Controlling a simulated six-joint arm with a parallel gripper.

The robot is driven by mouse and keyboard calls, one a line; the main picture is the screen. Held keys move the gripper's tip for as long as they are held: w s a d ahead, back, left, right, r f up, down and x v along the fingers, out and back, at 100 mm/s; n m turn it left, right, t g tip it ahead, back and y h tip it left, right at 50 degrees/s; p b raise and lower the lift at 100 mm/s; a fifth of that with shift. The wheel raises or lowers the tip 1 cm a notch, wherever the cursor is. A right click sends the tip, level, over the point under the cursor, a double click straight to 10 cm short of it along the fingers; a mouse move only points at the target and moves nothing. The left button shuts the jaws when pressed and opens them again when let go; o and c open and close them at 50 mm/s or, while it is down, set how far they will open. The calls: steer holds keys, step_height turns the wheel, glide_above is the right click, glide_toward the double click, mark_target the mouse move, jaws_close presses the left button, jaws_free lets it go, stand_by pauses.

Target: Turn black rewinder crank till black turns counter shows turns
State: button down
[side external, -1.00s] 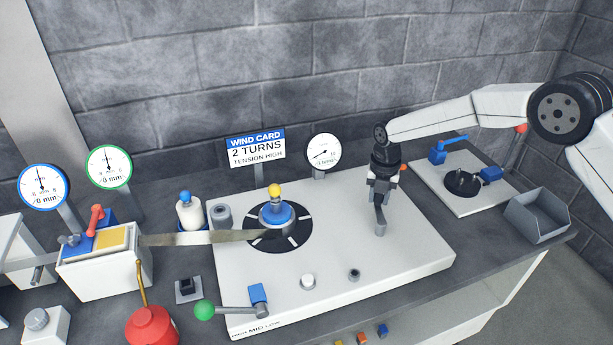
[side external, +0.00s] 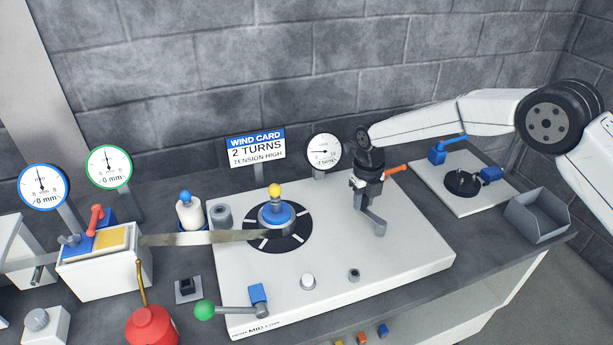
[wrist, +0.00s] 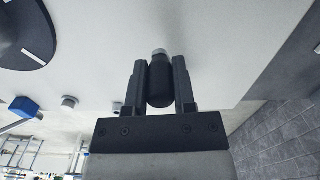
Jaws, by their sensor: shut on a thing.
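The rewinder crank (side external: 376,222) is a grey arm on the right of the white rewinder plate. My gripper (side external: 365,184) is shut on its upright black handle, which shows between the two fingers in the wrist view (wrist: 160,84). In the side view, the fingers mostly hide the handle. The black-rimmed turns counter (side external: 323,151) stands behind the plate, its needle pointing about left; its small print is too blurred to read surely. The wind card (side external: 257,148) reads 2 TURNS, TENSION HIGH. The black reel disc (side external: 297,236) with white marks carries a blue hub and yellow knob.
A metal strip (side external: 200,238) runs from the left block to the reel. A green-knobbed lever (side external: 204,310) sits at the plate's front, by a MID label. A red oil can (side external: 150,326) stands front left. A grey bin (side external: 538,216) and second plate are at right.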

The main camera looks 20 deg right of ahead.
stand_by(0.4)
steer(key=shift+c, duration=2.2)
jaws_free()
steer(key=shift+r, duration=3.9)
